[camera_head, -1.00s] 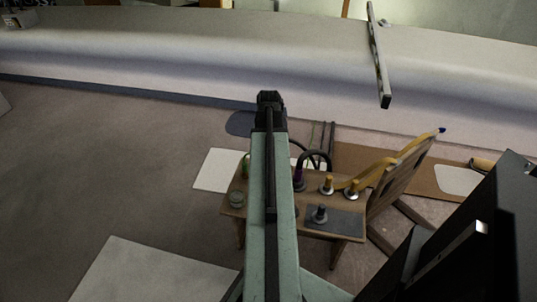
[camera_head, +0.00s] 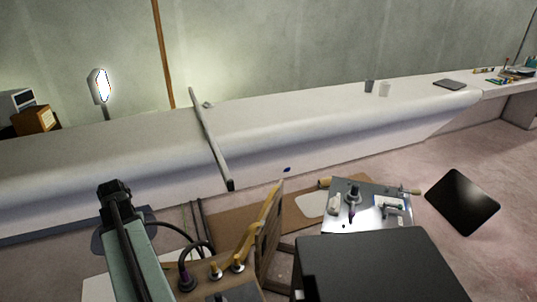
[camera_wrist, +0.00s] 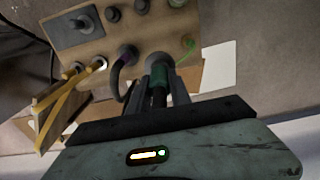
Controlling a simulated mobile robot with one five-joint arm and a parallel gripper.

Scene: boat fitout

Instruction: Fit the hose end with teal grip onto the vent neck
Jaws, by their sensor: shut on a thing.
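In the wrist view my gripper (camera_wrist: 158,92) is shut on the dark hose end with the teal grip (camera_wrist: 158,76), over the near edge of the wooden bench (camera_wrist: 98,46). A pale grey round part shows just beyond the grip; I cannot tell whether they touch. A second hose end with a purple grip (camera_wrist: 127,55) stands on the bench to the left, its black hose (camera_wrist: 117,82) curving down. A grey post (camera_wrist: 85,22) stands on a dark plate. I cannot tell which fitting is the vent neck. In the head view my gripper is hidden.
A metal-topped table (camera_head: 375,215) with small parts is to the right. A long bar (camera_head: 210,140) lies across the pale hull (camera_head: 290,135). Open floor shows at far right.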

